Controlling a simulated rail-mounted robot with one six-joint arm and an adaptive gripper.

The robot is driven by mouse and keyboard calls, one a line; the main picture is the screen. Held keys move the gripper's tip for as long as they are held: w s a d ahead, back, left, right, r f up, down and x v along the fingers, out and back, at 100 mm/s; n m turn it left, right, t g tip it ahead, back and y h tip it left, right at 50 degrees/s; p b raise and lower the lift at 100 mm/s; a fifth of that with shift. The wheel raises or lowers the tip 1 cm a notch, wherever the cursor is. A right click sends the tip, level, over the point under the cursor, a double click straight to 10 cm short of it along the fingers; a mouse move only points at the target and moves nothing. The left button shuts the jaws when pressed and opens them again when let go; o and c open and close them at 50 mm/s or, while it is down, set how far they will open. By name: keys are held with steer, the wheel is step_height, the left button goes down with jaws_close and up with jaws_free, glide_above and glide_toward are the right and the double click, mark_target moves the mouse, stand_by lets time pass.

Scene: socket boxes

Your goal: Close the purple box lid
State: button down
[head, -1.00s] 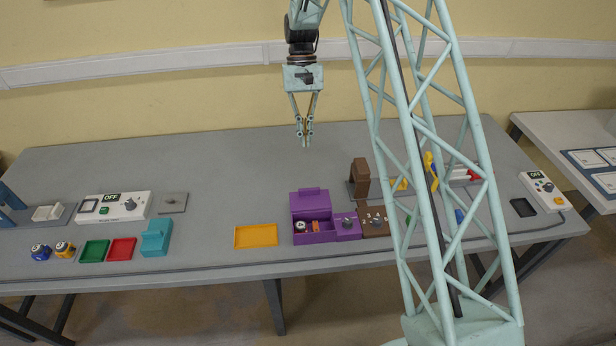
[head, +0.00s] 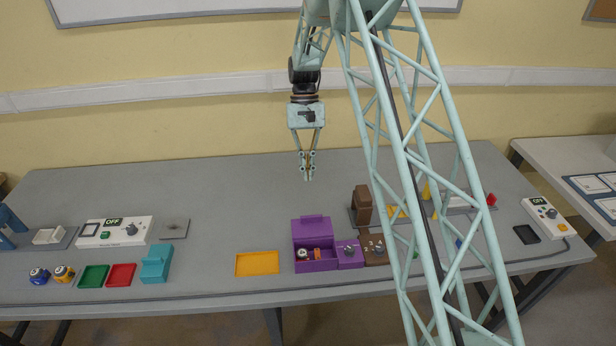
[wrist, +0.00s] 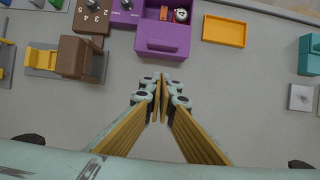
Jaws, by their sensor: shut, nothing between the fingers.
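The purple box (head: 317,266) stands near the front edge of the table, right of the yellow tray. Its lid (head: 313,229) is open and stands up at the back, with a tab on its top edge. Small items lie inside the box, one orange and one round with a pale face. In the wrist view the purple lid (wrist: 162,38) shows at the top, its tab toward my gripper (wrist: 161,88). My gripper (head: 308,178) is shut and empty, pointing down above the table behind the box, apart from the lid.
A yellow tray (head: 257,264) lies left of the box. A purple block with a knob (head: 349,253) and a brown numbered block (head: 374,250) adjoin it on the right. A tall brown block (head: 361,204) stands behind these. The table behind the box is clear.

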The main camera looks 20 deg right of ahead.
mark_target(312, 225)
steer(key=s+a+f, duration=0.1)
steer(key=s+f, duration=0.6)
steer(key=f, duration=0.1)
steer(key=shift+a+p, duration=0.25)
steer(key=shift+p, duration=0.05)
stand_by(0.3)
steer(key=shift+s, duration=0.1)
